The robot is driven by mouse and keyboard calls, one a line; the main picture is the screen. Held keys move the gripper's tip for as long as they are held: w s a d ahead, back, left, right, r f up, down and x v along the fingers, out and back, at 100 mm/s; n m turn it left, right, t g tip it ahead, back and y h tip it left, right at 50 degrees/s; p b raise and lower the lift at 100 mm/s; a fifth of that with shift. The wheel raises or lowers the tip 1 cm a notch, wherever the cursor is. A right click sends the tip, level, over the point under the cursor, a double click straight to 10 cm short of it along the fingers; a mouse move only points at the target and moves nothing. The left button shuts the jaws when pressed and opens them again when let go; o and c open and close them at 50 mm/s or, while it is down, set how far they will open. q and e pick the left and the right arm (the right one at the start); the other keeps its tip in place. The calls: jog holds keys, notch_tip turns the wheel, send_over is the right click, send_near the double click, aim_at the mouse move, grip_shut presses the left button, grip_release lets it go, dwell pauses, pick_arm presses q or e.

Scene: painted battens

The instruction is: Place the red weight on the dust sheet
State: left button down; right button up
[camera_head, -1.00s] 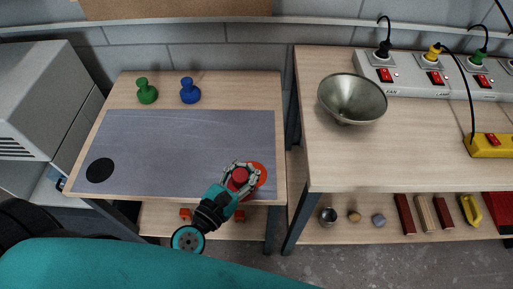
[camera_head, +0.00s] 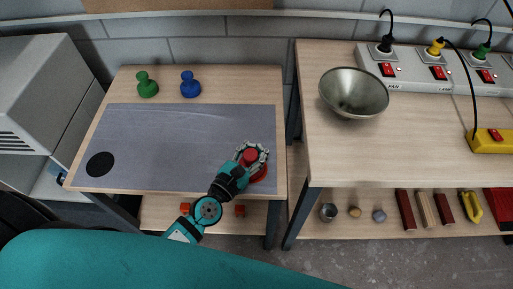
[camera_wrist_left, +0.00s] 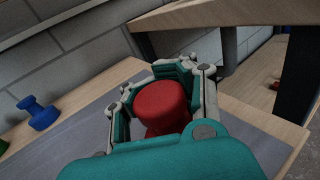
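The red weight (camera_wrist_left: 162,104) sits between the fingers of my left gripper (camera_wrist_left: 165,85) in the left wrist view. In the head view its red top (camera_head: 250,157) shows inside my left gripper (camera_head: 252,154), which is shut around it. The gripper is over the right front part of the grey dust sheet (camera_head: 180,140). A red disc (camera_head: 262,173) shows on the sheet just below and right of the fingers, partly covered. The weight's underside is hidden, so I cannot tell whether it touches the sheet. My right gripper is not in view.
A green weight (camera_head: 147,87) and a blue weight (camera_head: 190,87) stand behind the sheet. A black disc (camera_head: 100,164) marks its left front. The right bench holds a metal bowl (camera_head: 352,92) and switched sockets (camera_head: 420,68). The sheet's middle is clear.

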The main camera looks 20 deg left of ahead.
pick_arm(q)
jog(key=c, duration=1.8)
grip_release()
jog(key=o, duration=0.8)
jog(key=shift+s, duration=0.15)
jog(key=shift+s+a, duration=0.15)
jog(key=shift+s, duration=0.15)
jog(key=b+v, duration=0.4)
jog(key=v, duration=0.6)
jog(key=shift+s, duration=0.2)
jog(key=shift+s+a+r, duration=0.1)
jog(key=shift+s+r, duration=0.05)
jog(key=shift+s, duration=0.25)
